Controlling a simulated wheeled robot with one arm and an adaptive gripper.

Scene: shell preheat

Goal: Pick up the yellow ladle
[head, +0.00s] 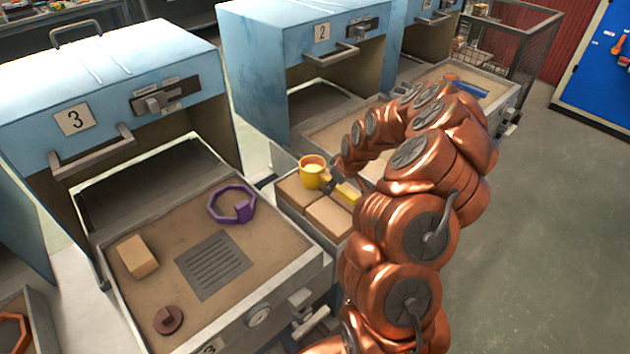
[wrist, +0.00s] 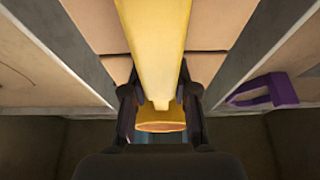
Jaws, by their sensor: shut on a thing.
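The yellow ladle (head: 313,172) has a round cup and a flat yellow handle. In the head view it is over a narrow bin of tan blocks between units 3 and 2. In the wrist view the yellow ladle (wrist: 155,50) runs from the top edge down between my fingers. My gripper (wrist: 161,108) is shut on it, with one dark finger on each side. In the head view the end of my arm is beside the cup, and my fingers are mostly hidden. I cannot tell whether the ladle touches the blocks.
The bin's tan blocks (head: 328,216) lie beneath the ladle. Unit 3's sand tray (head: 190,215), at left, holds a purple octagonal ring (head: 232,203), a tan block (head: 137,256) and a brown round piece (head: 168,320). Unit 2 (head: 262,50) stands behind. Open floor (head: 570,220) lies right.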

